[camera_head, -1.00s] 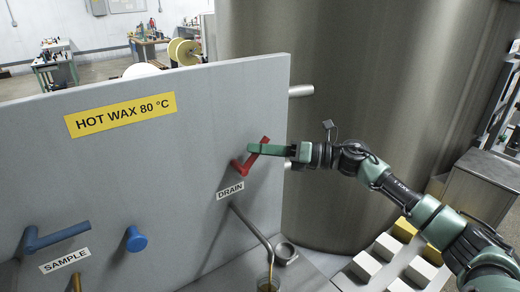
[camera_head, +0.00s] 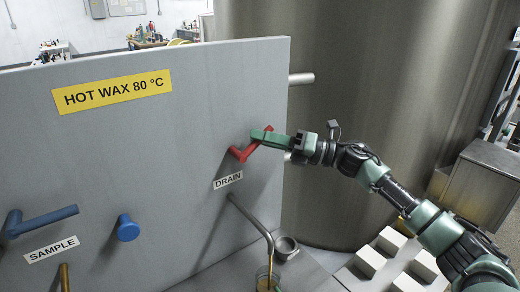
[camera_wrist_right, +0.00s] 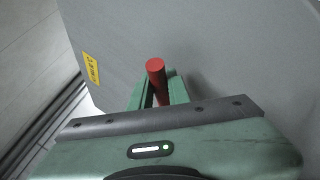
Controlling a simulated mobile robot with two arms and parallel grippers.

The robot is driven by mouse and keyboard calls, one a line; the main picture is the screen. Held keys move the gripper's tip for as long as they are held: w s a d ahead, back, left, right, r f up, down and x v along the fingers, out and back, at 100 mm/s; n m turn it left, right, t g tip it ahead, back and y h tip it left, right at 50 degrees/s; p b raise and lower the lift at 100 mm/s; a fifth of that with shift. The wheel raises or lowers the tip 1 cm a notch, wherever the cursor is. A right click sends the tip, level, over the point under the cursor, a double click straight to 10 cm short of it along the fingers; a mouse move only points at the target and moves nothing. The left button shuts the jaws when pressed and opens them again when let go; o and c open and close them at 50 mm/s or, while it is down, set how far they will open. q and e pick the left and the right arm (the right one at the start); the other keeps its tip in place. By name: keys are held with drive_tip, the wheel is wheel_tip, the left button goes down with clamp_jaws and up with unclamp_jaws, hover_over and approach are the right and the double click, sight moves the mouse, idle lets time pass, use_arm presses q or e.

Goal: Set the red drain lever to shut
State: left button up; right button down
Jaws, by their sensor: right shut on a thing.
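The red drain lever (camera_head: 242,154) sits on the grey panel just above the DRAIN label (camera_head: 228,180). Its arm slants up to the right. My right gripper (camera_head: 262,136) reaches in from the right and is shut on the lever's arm. In the right wrist view, the round red end of the lever (camera_wrist_right: 156,66) shows between the green fingers (camera_wrist_right: 157,92). The fingers hide part of the lever. My left gripper is not in view.
A blue sample lever (camera_head: 45,220) and a blue knob (camera_head: 127,229) stick out of the panel at the lower left. A metal cup (camera_head: 286,247) and white blocks (camera_head: 390,240) stand at the lower right. A large tank (camera_head: 370,70) is behind.

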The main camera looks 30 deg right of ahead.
drive_tip(key=shift+d+f+m+t+y+b, duration=0.1)
drive_tip(key=shift+d+f+m+t+b, duration=0.1)
drive_tip(key=shift+f+m+t+b, duration=0.85)
drive_tip(key=shift+d+f+m+t+y+b, duration=0.25)
drive_tip(key=shift+m+t+b, duration=0.45)
drive_tip(key=shift+m+b, duration=0.95)
drive_tip(key=shift+d+f+m+t+h+b, duration=0.1)
drive_tip(key=shift+f+m+t+b, duration=0.7)
drive_tip(key=shift+b, duration=1.05)
drive_tip(key=shift+r+t, duration=0.1)
drive_tip(key=shift+t, duration=0.15)
drive_tip(key=c, duration=1.3)
unclamp_jaws()
drive_tip(key=shift+w, duration=0.1)
drive_tip(key=shift+c, duration=0.2)
drive_tip(key=b+v, duration=0.2)
drive_tip(key=v, duration=0.6)
drive_tip(key=shift+b, duration=0.4)
